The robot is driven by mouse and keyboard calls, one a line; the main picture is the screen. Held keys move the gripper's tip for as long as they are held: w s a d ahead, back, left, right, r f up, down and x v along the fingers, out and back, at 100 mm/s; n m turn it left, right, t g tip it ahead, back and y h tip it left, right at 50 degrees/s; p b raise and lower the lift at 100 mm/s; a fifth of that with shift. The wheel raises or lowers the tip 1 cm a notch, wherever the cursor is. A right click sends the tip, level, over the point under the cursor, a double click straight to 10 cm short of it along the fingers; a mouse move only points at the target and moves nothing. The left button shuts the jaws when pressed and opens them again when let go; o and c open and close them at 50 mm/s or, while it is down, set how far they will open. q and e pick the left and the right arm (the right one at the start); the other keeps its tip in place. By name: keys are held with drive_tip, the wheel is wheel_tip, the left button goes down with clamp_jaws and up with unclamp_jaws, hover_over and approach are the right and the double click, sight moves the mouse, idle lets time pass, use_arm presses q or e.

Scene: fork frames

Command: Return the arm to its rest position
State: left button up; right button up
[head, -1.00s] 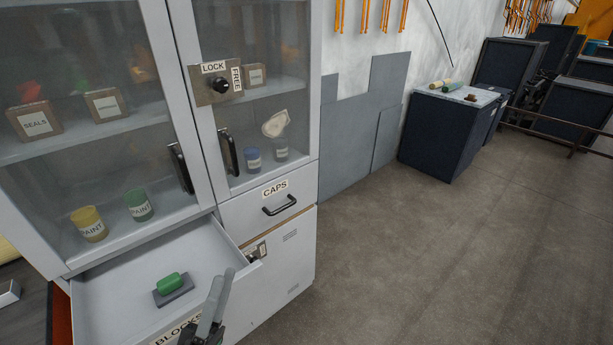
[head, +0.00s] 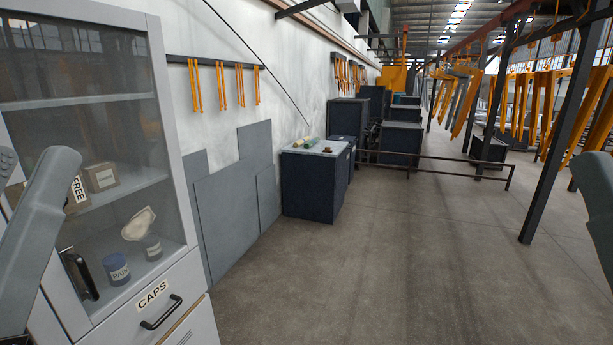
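A grey link of my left arm (head: 35,215) rises along the left edge, in front of the cabinet. A grey link of my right arm (head: 597,195) shows at the right edge. Neither gripper is in view. The glass-fronted cabinet (head: 170,130) fills the left side. Its CAPS drawer (head: 180,295) is shut, with a black handle. Behind the glass stand a small box (head: 101,177) on a shelf and a blue paint jar (head: 116,269) below it.
Grey panels (head: 225,215) lean on the wall right of the cabinet. A dark bench with a light top (head: 312,185) stands beyond them. A low rail (head: 440,166) and a dark post (head: 550,150) are farther right. The floor (head: 400,270) in the middle is clear.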

use_arm(q)
wheel_tip(320, 180, up, 34)
drive_tip(key=p, duration=3)
drive_tip(key=shift+f+p, duration=0.25)
drive_tip(key=shift+p, duration=0.05)
use_arm(e)
wheel_tip(320, 180, up, 34)
drive_tip(key=shift+f, duration=0.25)
use_arm(q)
drive_tip(key=shift+w, duration=0.1)
use_arm(e)
drive_tip(key=shift+w, duration=0.1)
use_arm(q)
wheel_tip(320, 180, down, 41)
drive_tip(key=b, duration=4)
drive_tip(key=shift+r+b, duration=0.2)
drive_tip(key=shift+b, duration=0.15)
use_arm(e)
wheel_tip(320, 180, down, 41)
drive_tip(key=shift+r, duration=0.2)
use_arm(q)
wheel_tip(320, 180, down, 20)
drive_tip(key=b, duration=2)
use_arm(e)
wheel_tip(320, 180, down, 20)
